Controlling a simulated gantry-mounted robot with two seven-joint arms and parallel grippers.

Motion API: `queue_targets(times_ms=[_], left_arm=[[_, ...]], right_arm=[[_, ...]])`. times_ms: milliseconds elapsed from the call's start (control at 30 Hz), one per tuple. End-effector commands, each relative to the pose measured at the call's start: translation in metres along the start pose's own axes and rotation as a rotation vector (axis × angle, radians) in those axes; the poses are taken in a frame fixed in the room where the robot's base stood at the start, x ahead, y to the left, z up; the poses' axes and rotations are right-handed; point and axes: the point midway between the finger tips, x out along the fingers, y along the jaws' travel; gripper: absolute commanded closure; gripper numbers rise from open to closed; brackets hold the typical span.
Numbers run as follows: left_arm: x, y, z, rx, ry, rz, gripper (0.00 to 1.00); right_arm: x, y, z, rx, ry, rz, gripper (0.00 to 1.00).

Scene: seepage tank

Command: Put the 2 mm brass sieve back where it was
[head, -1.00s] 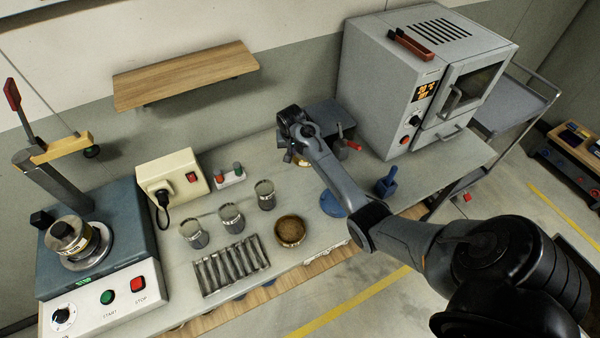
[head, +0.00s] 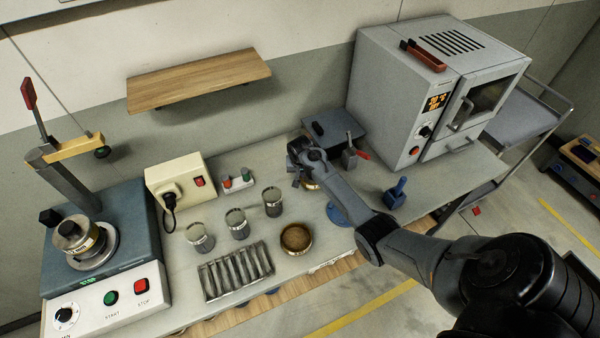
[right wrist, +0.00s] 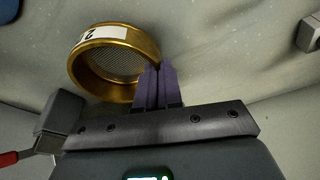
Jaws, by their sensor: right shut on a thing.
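The brass sieve (right wrist: 115,62) is a round gold ring with fine mesh and a white label showing a "2". My right gripper (right wrist: 157,75) is shut on its rim in the right wrist view. In the head view, my right gripper (head: 308,172) is over the bench's middle, in front of the grey scale, and only a sliver of the sieve (head: 310,185) shows beneath it. I cannot tell whether the sieve touches the bench. A round brass pan or sieve (head: 296,238) sits nearer the front edge. My left gripper is out of view.
Three glass jars (head: 236,223) and a slotted metal rack (head: 237,270) stand left of the brass pan. The shaker (head: 100,270) is far left, the oven (head: 400,100) right.

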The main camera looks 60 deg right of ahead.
Motion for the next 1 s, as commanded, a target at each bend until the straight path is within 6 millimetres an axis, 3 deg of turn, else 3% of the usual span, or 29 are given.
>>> queue_targets(times_ms=[200,233,300,400,767,1000], left_arm=[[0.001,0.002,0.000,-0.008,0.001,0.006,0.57],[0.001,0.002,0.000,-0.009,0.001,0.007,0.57],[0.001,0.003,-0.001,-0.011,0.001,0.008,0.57],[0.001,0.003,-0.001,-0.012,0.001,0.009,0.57],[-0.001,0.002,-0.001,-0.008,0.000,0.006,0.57],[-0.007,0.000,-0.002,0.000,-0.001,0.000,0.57]], right_arm=[[0.003,0.000,0.001,0.001,0.000,0.000,1.00],[0.003,0.000,0.001,0.001,0.000,0.000,0.90],[0.003,0.000,0.001,0.001,0.000,0.000,0.79],[0.003,0.000,0.001,0.001,0.000,0.000,0.69],[-0.003,0.000,-0.001,0.000,0.001,-0.001,0.69],[-0.035,0.000,-0.001,0.002,0.003,-0.002,0.69]])
